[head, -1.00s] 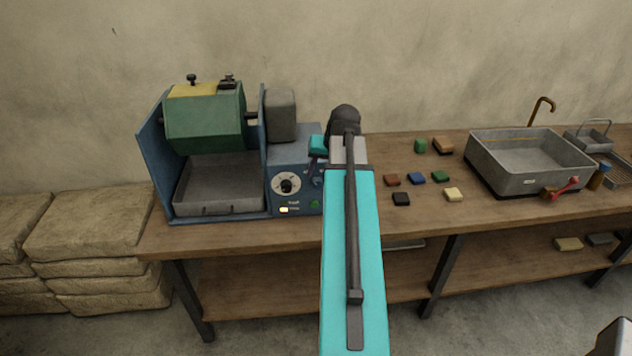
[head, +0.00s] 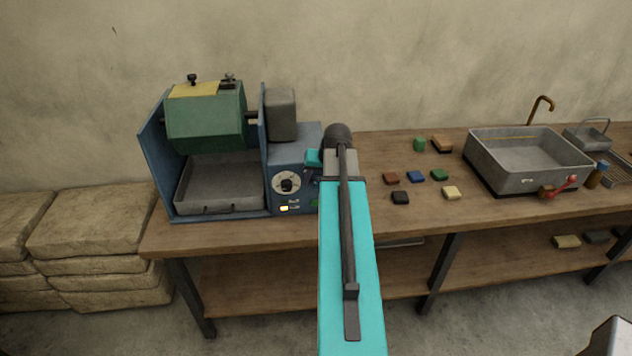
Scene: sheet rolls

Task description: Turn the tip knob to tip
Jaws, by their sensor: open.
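The blue machine (head: 294,158) stands on the bench with a green drum (head: 205,122) above a grey tray (head: 222,185). On its front panel is a black knob (head: 286,185) on a white dial; its setting is too small to read, and I cannot tell if it is the tip knob. My gripper (head: 311,181) is open at the right part of the panel, right of this dial. My teal arm and gripper hide that part of the panel, so any knob or contact there is unclear.
A lit pale indicator (head: 284,209) and a green button (head: 314,203) are low on the panel. Several coloured blocks lie right of my arm, including a blue one (head: 416,176). A grey sink basin (head: 520,180) stands farther right. Stacked sacks (head: 90,230) are at left.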

